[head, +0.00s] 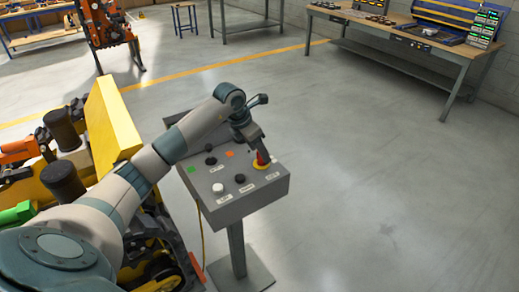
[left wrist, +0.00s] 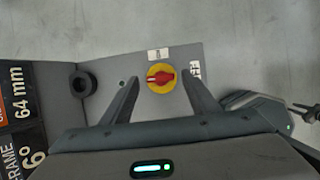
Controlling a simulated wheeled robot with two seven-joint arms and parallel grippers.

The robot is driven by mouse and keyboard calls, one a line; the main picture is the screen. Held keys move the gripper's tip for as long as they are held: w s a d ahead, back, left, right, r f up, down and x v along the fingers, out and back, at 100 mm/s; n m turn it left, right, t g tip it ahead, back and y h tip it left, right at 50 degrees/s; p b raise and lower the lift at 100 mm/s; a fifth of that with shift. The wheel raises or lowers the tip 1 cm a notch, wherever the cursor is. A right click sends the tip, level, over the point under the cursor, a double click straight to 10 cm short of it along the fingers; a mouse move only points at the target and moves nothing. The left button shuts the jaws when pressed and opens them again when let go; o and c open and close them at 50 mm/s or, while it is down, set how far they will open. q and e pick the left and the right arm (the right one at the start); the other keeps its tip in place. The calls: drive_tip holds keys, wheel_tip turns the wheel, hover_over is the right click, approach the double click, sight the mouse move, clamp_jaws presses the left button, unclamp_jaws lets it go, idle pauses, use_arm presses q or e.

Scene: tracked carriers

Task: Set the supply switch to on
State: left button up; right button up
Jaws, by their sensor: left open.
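The supply switch (left wrist: 160,77) is a red handle on a round yellow plate, on the sloped top of a grey control box (head: 245,202). In the head view the switch (head: 267,165) is near the box's far right corner, partly hidden by my gripper. My left gripper (head: 261,150) is over it. In the left wrist view its two fingers (left wrist: 160,88) are spread on either side of the switch, with nothing gripped. Contact cannot be told.
The box top also carries a white knob (head: 218,188), black knobs (head: 240,178), a green square (head: 191,169) and an orange square (head: 229,154). A yellow machine (head: 112,118) stands close on the left. A workbench (head: 400,40) is far right. Floor to the right is clear.

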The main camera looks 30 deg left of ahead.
use_arm(q)
drive_tip(key=shift+w+d+f, duration=0.1)
drive_tip(key=shift+w+f, duration=0.1)
drive_tip(key=shift+f, duration=0.45)
drive_tip(key=c, duration=1.1)
drive_tip(key=shift+o, duration=0.2)
